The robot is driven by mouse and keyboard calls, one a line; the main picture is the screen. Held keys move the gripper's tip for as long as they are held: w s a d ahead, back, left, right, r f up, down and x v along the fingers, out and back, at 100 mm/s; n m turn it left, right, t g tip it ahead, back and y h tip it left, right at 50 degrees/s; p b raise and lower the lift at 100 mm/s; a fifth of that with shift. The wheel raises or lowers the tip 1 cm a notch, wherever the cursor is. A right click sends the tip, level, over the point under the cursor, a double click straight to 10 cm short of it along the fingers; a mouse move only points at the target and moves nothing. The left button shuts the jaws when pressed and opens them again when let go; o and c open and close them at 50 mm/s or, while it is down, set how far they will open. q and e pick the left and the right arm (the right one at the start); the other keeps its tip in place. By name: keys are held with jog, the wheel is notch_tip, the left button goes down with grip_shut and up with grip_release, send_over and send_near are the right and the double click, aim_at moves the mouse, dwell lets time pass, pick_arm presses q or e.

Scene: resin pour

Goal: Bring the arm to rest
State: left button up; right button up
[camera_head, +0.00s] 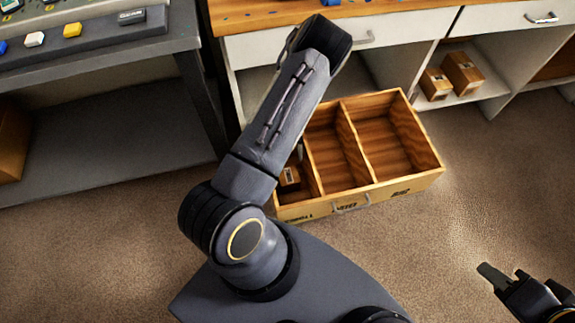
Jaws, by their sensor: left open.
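My left arm (295,105) reaches up across the middle of the view, bent at its elbow, and passes over the left part of a wooden box. Its far end is a dark rounded link near the bench front. No fingers show there, so my left gripper is hidden. My right gripper (507,277) is low at the right edge, above the carpet. Part of it is cut off by the frame, and nothing shows between its fingers. Whether its jaws are open or shut is not clear.
The open wooden box (432,172) has compartments and stands on the floor. A small brown carton (289,177) is in its left compartment. A grey table (100,53) is at the left. A wood-topped bench (400,14) with white drawers is behind. Bare carpet (430,235) lies in front.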

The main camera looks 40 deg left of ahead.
pick_arm(q)
jog(key=shift+v, duration=1)
